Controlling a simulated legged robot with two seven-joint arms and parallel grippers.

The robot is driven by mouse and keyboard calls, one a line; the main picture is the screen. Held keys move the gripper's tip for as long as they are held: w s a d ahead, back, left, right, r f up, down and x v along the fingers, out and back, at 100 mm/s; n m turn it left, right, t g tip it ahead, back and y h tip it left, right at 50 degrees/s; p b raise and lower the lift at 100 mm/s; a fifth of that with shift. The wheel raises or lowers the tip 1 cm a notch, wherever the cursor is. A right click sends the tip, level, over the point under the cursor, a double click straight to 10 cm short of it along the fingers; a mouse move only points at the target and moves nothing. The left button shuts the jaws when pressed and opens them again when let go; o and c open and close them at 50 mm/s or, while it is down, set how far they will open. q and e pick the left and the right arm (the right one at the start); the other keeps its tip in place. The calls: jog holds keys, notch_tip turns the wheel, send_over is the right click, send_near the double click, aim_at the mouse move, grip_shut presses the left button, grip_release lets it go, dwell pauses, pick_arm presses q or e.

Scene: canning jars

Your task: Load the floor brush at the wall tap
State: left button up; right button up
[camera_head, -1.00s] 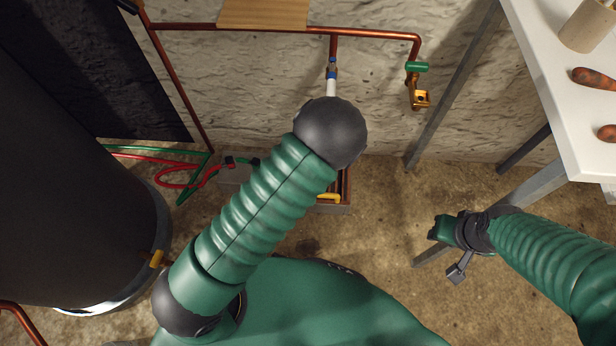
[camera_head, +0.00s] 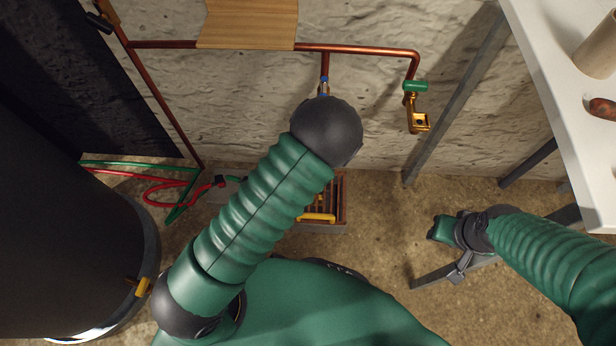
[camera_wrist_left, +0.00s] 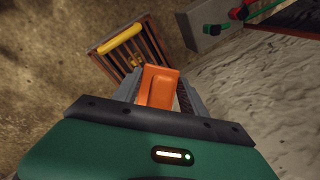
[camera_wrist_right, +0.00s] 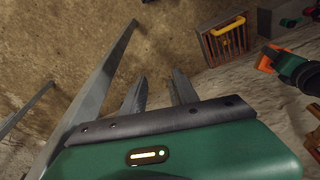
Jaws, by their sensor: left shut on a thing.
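The brass wall tap (camera_head: 418,116) with a green handle (camera_head: 415,86) hangs from a copper pipe on the wall in the head view. My left arm reaches up the middle of that view, and its dark round joint hides the gripper. In the left wrist view my left gripper (camera_wrist_left: 158,98) is shut on an orange piece (camera_wrist_left: 158,84); I cannot tell whether it is part of the floor brush. The piece also shows in the right wrist view (camera_wrist_right: 267,58). My right gripper (camera_head: 436,229) is low at right; its fingers (camera_wrist_right: 160,88) are apart and empty.
A slatted crate with a yellow handle (camera_head: 317,218) stands on the floor by the wall. A grey box (camera_wrist_left: 209,28) with red and green cables is beside it. A large dark drum (camera_head: 75,180) is at left and a white table (camera_head: 565,110) at right.

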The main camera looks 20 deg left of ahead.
jog(key=shift+o, duration=0.6)
jog(key=shift+a+r, duration=0.1)
jog(key=w+a+r+n+y, duration=0.1)
jog(key=w+a+r+n, duration=0.35)
jog(key=a+n, duration=0.4)
jog(key=w+a+r+n, duration=0.3)
jog(key=w+a+n, duration=0.25)
jog(key=n, duration=0.55)
jog(key=w+a+r+n+t+y, duration=0.1)
jog(key=w+a+r+n, duration=0.1)
jog(key=a+r+n, duration=0.55)
jog(key=w+a+r+n+y, duration=0.15)
jog(key=a+r+n, duration=0.25)
jog(key=a+n, duration=0.65)
jog(key=shift+n, duration=0.65)
jog(key=x, duration=0.3)
jog(key=d+x, duration=0.1)
jog(key=x, duration=0.7)
jog(key=shift+w+d+f, duration=0.25)
jog(key=shift+w+f, duration=0.05)
